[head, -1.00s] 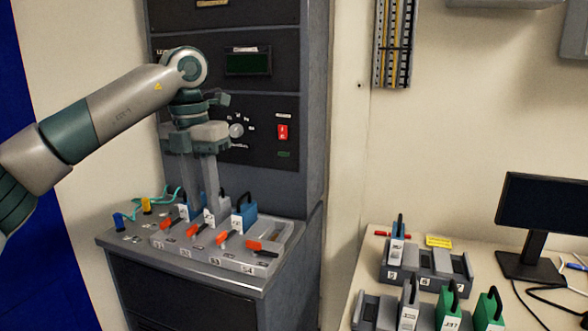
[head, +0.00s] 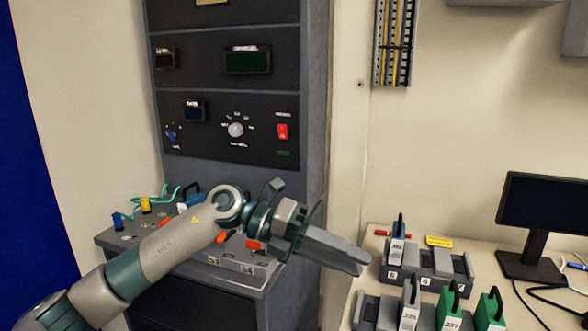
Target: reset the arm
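My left arm comes in from the lower left, and its gripper (head: 364,262) is in front of the cabinet's right edge. The fingers point right and slightly down, toward the side table. They overlap in this view, so I cannot tell whether they are open or shut, and I see nothing held in them. My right gripper is not in view.
The cabinet panel has a round knob (head: 236,130) and a red switch (head: 283,131). My arm partly covers the sloped module rack (head: 232,264). A side table (head: 372,243) holds a slotted holder (head: 425,283), green-handled modules (head: 449,310) and a monitor (head: 545,205).

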